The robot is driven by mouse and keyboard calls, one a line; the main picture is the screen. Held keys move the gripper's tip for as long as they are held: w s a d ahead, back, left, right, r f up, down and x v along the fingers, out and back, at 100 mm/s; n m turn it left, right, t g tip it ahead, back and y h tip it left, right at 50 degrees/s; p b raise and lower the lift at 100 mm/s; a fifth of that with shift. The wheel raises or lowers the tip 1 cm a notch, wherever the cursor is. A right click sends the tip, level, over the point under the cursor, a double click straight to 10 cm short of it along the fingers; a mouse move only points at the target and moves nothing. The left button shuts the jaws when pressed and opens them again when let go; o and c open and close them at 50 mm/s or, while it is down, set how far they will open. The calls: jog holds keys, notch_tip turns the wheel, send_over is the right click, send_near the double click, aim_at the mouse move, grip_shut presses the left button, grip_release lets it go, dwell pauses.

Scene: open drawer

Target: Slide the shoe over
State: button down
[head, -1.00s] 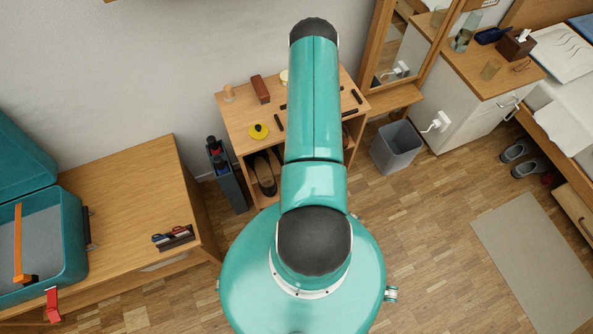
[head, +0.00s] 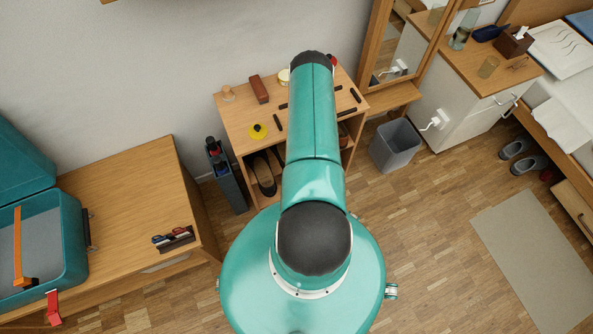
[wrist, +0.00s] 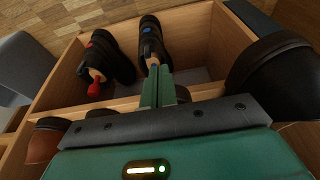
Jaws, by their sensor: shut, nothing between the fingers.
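In the wrist view, two dark shoes stand side by side in an open wooden compartment (wrist: 195,22). The left shoe (wrist: 118,57) has a wooden insert with a red knob; the right shoe (wrist: 151,32) has one with a dark blue mark. My gripper (wrist: 159,72) is shut and empty, its fingertips at the near end of the right shoe; I cannot tell whether they touch. In the head view, my arm hides my gripper and part of the small shelf unit (head: 235,118). A dark shoe (head: 264,174) shows in that unit.
In the wrist view, dark brown footwear (wrist: 268,75) is close on the right and a brown shoe (wrist: 45,142) at lower left, beyond compartment walls. A grey bin (head: 396,146) stands right of the unit, a dark narrow holder (head: 228,182) left of it.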

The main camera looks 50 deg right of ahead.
jog(key=shift+w+d, duration=0.15)
jog(key=shift+w, duration=0.15)
jog(key=w+d, duration=0.1)
jog(key=w, duration=0.2)
jog(key=shift+w+d, duration=0.15)
jog(key=shift+d, duration=0.25)
jog(key=shift+a, duration=0.1)
